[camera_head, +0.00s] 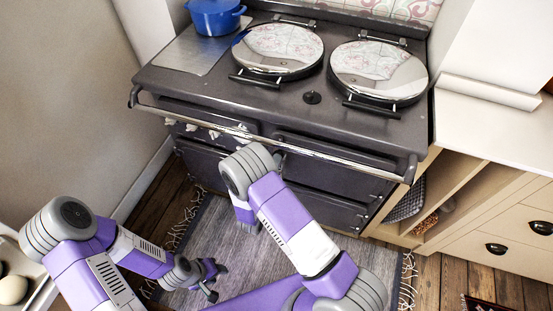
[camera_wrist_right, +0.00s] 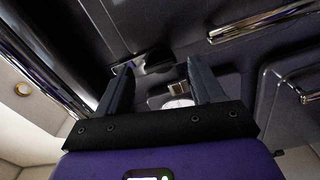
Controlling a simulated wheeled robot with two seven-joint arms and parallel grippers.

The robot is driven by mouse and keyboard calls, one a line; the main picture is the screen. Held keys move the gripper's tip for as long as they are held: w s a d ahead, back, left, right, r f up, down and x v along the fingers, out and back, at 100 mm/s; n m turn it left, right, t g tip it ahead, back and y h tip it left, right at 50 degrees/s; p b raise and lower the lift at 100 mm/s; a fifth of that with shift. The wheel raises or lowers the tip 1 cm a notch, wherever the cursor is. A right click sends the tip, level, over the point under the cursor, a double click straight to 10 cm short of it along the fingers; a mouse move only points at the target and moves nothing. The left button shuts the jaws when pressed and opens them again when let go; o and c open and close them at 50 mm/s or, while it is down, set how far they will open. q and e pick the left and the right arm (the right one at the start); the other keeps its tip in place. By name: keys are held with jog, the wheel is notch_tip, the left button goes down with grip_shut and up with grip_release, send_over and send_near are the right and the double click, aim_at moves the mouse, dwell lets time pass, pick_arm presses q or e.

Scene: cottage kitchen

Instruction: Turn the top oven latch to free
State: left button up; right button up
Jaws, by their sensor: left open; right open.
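The oven is a dark range cooker (camera_head: 310,160) with chrome fittings. Its front doors lie below a long chrome rail (camera_head: 290,146). A small dark and shiny fitting (camera_wrist_right: 155,62), perhaps the latch, shows between and beyond the fingertips, with a small metal piece nearer. I cannot tell the latch's turn. My left gripper (camera_head: 216,284) is open and empty above the rug.
Two round chrome lids (camera_head: 278,48) and a blue pot (camera_head: 214,16) are on the cooker top. A cream cabinet (camera_head: 500,215) with open shelves stands at the right. A grey fringed rug (camera_head: 215,235) covers the floor in front. A pale wall is at the left.

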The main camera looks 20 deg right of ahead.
jog(key=shift+v, duration=2)
